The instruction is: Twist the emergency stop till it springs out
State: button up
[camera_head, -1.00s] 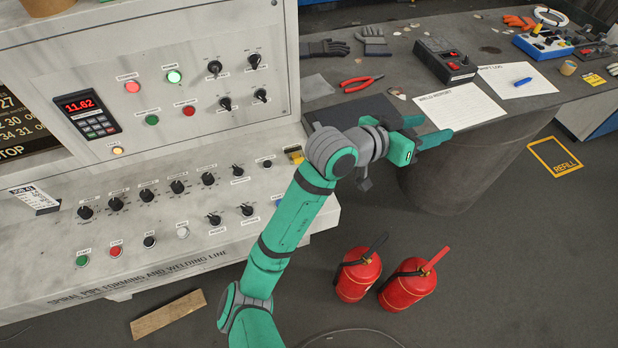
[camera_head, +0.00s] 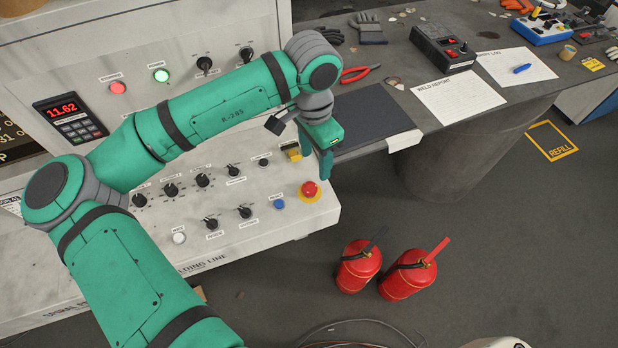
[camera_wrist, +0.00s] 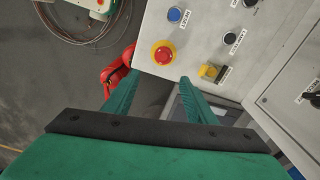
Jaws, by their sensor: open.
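The emergency stop (camera_head: 309,189) is a red mushroom button on a yellow round base at the right end of the sloped console panel. In the wrist view the emergency stop (camera_wrist: 162,54) lies beyond the fingertips, a little left of the line between them. My gripper (camera_head: 325,170) is open and points down above and just behind the button in the head view. In the wrist view its two green fingers (camera_wrist: 156,82) are spread apart with nothing between them. The fingers do not touch the button.
A blue button (camera_head: 279,204) and a yellow block-shaped switch (camera_head: 291,151) sit close to the stop. Black knobs (camera_head: 245,212) line the panel to its left. The workbench (camera_head: 450,90) stands behind at right. Two red fire extinguishers (camera_head: 357,266) stand on the floor in front.

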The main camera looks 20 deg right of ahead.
aim_at(310, 186)
jog(key=f, duration=0.3)
jog(key=a+f, duration=0.1)
jog(key=f, duration=0.5)
jog(key=shift+w+a, duration=0.15)
jog(key=shift+a, duration=0.05)
jog(key=shift+d+f, duration=0.1)
jog(key=shift+f, duration=0.7)
